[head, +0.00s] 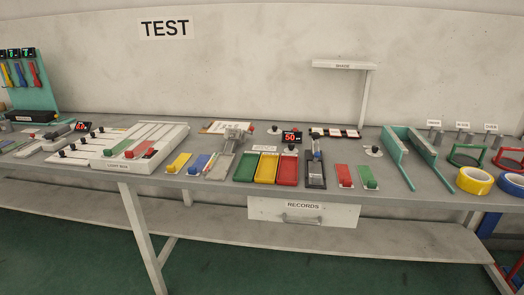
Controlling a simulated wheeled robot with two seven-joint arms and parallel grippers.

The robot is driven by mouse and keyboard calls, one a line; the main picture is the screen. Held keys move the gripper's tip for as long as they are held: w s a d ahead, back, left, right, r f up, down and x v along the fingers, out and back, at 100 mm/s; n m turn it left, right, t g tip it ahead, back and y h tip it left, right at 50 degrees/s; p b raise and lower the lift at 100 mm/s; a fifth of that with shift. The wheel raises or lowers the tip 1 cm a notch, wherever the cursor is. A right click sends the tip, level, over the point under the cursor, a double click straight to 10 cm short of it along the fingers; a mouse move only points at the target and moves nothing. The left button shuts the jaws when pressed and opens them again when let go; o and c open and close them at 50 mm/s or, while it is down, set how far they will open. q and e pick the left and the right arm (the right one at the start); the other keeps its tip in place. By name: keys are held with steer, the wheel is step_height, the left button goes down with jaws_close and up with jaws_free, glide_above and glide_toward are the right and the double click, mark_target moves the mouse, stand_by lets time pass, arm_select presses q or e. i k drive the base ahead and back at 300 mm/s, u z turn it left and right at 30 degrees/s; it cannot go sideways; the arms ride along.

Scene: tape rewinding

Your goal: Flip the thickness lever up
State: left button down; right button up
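No lever carries a readable "thickness" label, so I cannot tell for sure which is the thickness lever. A small display reading about 50 (292,137) stands at mid-table, with a dark-knobbed small lever (291,148) just below it. Right of it is a dark stand device (316,170) with an upright black-tipped handle (315,143). Two more black knobs on white round bases stand nearby, one behind left (275,130) and one to the right (374,150). The lever positions are too small to read. Neither of my grippers is in view.
The long grey table (215,190) is crowded. Green, yellow and red trays (266,169) lie in front of the display. A white light box (125,155) is at left; green rails (397,160) and tape rolls (474,181) are at right. A RECORDS drawer (303,213) hangs below.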

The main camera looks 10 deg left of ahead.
mark_target(317, 154)
steer(key=i, duration=0.95)
steer(key=z, duration=0.4)
